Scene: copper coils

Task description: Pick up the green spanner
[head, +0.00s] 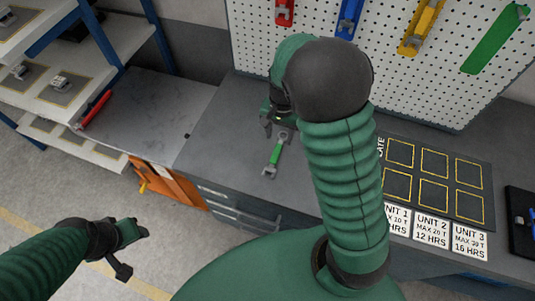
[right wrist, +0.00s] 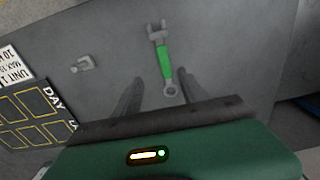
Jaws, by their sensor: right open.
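The green spanner (head: 276,155) lies flat on the grey workbench, with a green handle and grey metal ends. My right gripper (head: 270,122) is open just above the bench at the spanner's far end. In the right wrist view the spanner (right wrist: 164,60) has its ring end between my open fingers (right wrist: 160,78) and its forked end pointing away from them. Nothing is held in the right gripper. My left gripper (head: 132,250) is open and empty above the floor at the lower left.
A pegboard (head: 400,85) behind the bench bears red (head: 284,12), blue (head: 348,18) and yellow (head: 422,28) tools and a green shape (head: 495,40). A small grey part (right wrist: 82,64) lies on the bench. A marked dark mat (head: 465,210) lies right. A red tool (head: 95,108) lies left.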

